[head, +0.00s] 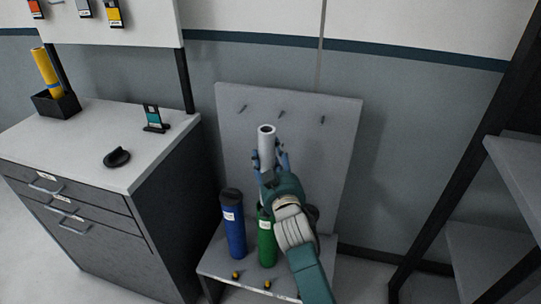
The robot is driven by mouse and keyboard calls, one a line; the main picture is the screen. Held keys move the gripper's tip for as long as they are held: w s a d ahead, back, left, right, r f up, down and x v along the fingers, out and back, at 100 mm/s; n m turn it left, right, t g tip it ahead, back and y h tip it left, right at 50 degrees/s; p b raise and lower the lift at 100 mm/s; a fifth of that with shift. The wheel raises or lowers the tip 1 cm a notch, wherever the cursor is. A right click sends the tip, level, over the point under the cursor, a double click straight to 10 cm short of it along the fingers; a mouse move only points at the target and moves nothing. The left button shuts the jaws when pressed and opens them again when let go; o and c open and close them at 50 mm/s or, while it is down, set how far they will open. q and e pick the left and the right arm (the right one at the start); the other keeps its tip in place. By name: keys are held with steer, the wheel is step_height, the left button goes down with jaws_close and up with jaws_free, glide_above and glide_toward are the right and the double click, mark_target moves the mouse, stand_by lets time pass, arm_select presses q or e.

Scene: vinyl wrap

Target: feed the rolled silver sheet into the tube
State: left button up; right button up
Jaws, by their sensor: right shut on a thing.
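The rolled silver sheet (267,143) stands about upright, its open upper end showing a dark hollow. My right gripper (271,163) is shut on it, with blue fingers around its lower part. The lower end of the roll is hidden by the gripper. A green tube (267,245) with a white label stands on the rack just below the gripper. Its top is mostly hidden, so I cannot tell whether the roll touches or enters it. A blue tube (235,235) with a dark top stands to its left. My left gripper is not in view.
A dark round cap (117,157) lies on the white cabinet top (60,140), near a small card stand (153,118) and a black holder (56,104) with a yellow roll. The grey rack (240,110) has a tall back panel with pegs. Shelving (490,240) stands at right.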

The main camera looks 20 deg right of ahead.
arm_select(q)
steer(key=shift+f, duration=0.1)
arm_select(e)
steer(key=shift+f+b, duration=0.9)
steer(key=shift+f, duration=0.2)
steer(key=shift+d+f+b, duration=0.1)
steer(key=shift+f+b, duration=0.25)
steer(key=shift+f, duration=0.1)
steer(key=shift+f+b, duration=0.3)
steer(key=shift+f, duration=0.1)
steer(key=shift+f+b, duration=2.3)
steer(key=shift+f, duration=0.8)
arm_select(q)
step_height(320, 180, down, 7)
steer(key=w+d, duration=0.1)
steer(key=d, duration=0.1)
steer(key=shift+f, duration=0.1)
